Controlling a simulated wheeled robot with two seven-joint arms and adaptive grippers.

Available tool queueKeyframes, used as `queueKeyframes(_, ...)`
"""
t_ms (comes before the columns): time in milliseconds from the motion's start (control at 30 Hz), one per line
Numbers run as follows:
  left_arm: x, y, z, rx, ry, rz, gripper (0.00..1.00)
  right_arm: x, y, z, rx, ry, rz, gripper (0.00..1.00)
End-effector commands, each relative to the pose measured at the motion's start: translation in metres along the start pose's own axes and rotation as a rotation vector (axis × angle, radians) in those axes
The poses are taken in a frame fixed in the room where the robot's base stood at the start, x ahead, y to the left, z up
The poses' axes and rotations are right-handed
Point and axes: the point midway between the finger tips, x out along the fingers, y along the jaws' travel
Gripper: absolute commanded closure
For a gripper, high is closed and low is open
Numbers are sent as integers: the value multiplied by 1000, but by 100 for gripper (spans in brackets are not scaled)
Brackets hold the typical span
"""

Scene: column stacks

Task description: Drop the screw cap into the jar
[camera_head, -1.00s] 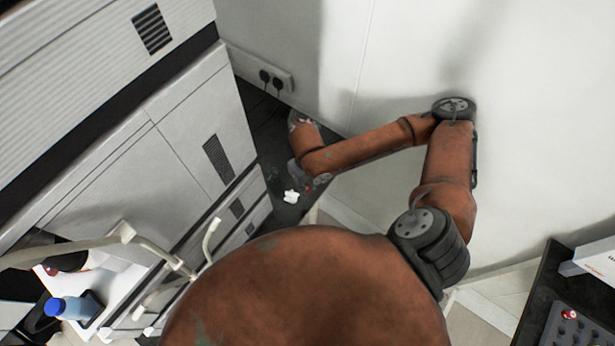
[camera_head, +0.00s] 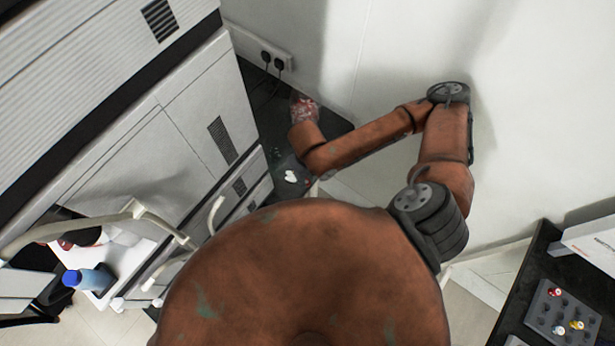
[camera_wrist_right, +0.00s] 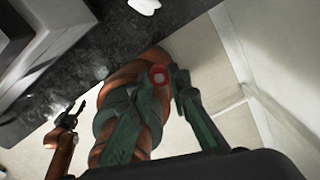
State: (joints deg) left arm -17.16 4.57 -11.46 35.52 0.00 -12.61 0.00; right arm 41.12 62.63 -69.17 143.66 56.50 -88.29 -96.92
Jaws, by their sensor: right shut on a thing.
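In the right wrist view my right gripper (camera_wrist_right: 162,88) is shut on a small red ring-like thing with a pale centre, which looks like the screw cap (camera_wrist_right: 158,75). In the head view my right arm reaches to the dark counter in the corner, and its fingers are too small and dark to make out. A clear, reddish, glassy thing (camera_head: 303,108) shows at the far end of that arm; I cannot tell whether it is the jar. Another brown arm with dark fingers, seemingly my left gripper (camera_wrist_right: 68,118), is small at the left of the wrist view.
A white lump (camera_head: 291,176) lies on the dark counter (camera_head: 262,108). A grey cabinet (camera_head: 180,130) stands left of it, a wall right. A blue-capped bottle (camera_head: 88,279) stands at lower left. A grey rack (camera_head: 562,318) with small caps and a white box (camera_head: 595,242) are at right.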

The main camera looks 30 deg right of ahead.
Motion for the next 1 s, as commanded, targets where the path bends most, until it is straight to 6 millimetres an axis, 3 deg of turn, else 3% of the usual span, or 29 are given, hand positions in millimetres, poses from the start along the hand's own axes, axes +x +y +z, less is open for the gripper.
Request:
queueKeyframes(167, -11, -1, -2, 0, 2, 0, 60, -8, -10, 24, 43, -4, -2, 90)
queueKeyframes(367, -36, -2, -7, 0, 7, -1, 60, -30, -40, 83, 167, -5, 0, 90)
queueKeyframes(700, -81, -4, -14, 0, 12, -2, 60, -84, -106, 184, 425, -3, 2, 90)
queueKeyframes(1000, -121, -5, -19, -1, 15, -2, 60, -139, -167, 248, 663, 0, 2, 90)
